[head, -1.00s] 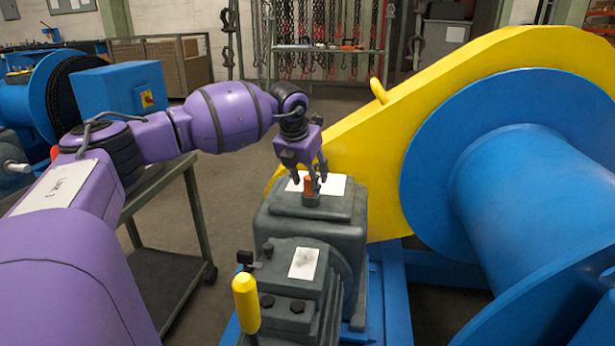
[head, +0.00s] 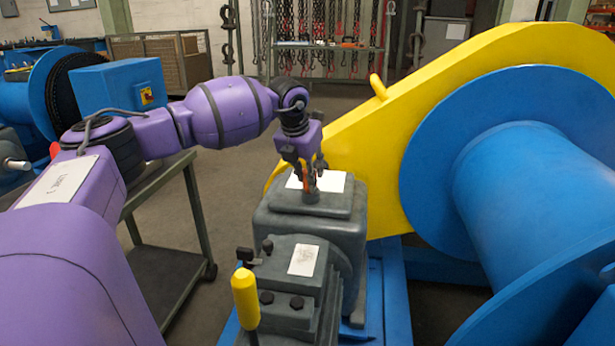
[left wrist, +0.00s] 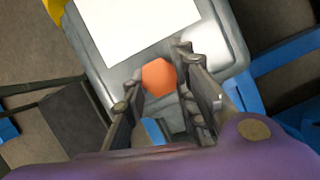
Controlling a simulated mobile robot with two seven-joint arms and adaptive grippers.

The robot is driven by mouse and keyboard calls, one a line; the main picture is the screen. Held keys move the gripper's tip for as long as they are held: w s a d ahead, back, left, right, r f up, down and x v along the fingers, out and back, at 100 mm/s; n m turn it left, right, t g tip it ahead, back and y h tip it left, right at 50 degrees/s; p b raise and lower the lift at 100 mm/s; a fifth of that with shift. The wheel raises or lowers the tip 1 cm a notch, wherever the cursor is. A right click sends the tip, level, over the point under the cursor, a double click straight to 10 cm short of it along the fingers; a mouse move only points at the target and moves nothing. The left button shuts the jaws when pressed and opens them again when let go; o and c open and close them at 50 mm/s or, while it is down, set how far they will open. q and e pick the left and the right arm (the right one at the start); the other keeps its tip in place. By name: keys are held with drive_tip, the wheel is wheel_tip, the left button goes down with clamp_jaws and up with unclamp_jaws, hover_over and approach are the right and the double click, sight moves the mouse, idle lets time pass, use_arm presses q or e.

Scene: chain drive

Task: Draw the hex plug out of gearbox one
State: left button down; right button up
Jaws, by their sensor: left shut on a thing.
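The orange hex plug (head: 306,182) stands on top of the grey gearbox (head: 338,228). In the left wrist view its orange hexagonal head (left wrist: 159,77) sits between my fingertips. My left gripper (head: 309,183) points down from above and is shut on the plug. In the head view the fingers hide most of the plug, so I cannot tell whether its lower end is still in the gearbox. My right gripper is not in view.
A white sheet (head: 329,182) lies on the gearbox top behind the plug. A yellow-handled lever (head: 245,300) stands in front. A large yellow guard (head: 450,110) and a blue drum (head: 540,200) rise on the right. A dark cart (head: 165,285) stands at left.

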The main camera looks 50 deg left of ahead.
use_arm(q)
drive_tip(key=shift+r, duration=4.15)
